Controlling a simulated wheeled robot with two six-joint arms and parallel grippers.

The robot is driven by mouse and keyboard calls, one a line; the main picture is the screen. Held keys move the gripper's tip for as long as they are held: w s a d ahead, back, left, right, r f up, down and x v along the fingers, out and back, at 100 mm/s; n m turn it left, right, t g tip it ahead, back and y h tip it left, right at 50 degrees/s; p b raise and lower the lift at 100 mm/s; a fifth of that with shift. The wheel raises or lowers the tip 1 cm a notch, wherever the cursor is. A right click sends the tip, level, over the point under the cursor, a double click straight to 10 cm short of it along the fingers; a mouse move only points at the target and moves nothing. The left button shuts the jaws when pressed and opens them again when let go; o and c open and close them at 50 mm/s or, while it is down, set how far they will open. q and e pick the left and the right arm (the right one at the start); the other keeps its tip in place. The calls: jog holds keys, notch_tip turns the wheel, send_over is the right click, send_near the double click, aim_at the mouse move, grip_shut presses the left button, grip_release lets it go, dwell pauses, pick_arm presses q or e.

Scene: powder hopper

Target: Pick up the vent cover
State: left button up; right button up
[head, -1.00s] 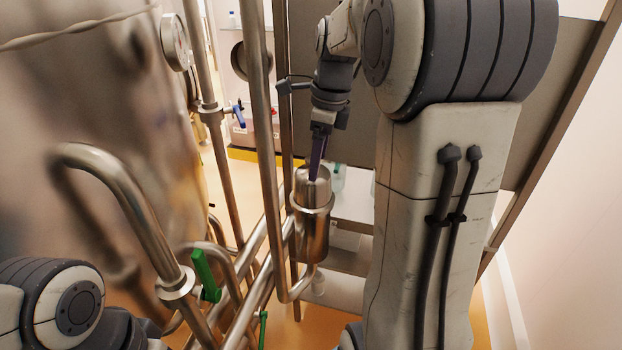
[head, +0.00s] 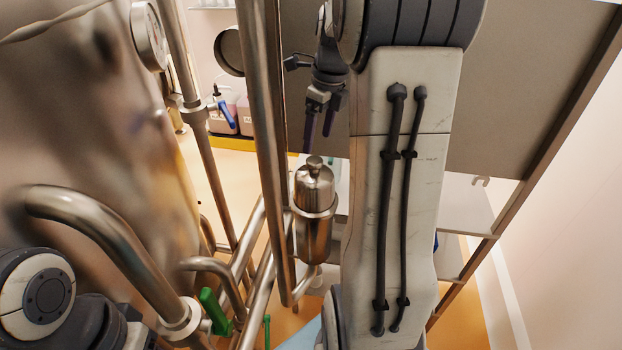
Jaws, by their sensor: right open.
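The vent cover (head: 315,178) looks like the domed steel lid with a small round knob on top of an upright steel canister (head: 314,225) in the middle of the head view. It sits on the canister. My right gripper (head: 318,143) points down just above and behind the knob, with its two dark purple fingers apart and nothing between them. The knob stands in front of the fingers and looks clear of them. My left gripper is out of view; only part of my left arm shows at the lower left.
A vertical steel pipe (head: 265,130) runs close to the left of the canister. A large steel vessel (head: 85,110) and a curved pipe (head: 100,230) fill the left. A green-handled valve (head: 214,312) is low down. Shelving (head: 465,200) stands behind my right arm.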

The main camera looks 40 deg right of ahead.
aim_at(315, 159)
jog(key=shift+w+f, duration=0.25)
jog(key=shift+f, duration=0.55)
jog(key=shift+f+p, duration=0.3)
jog(key=shift+p, duration=0.1)
jog(key=f, duration=0.2)
jog(key=f+p, duration=0.1)
jog(key=shift+w+f+p, duration=0.2)
jog(key=shift+f+p, duration=0.1)
jog(key=shift+f, duration=0.45)
jog(key=shift+c, duration=0.3)
grip_shut()
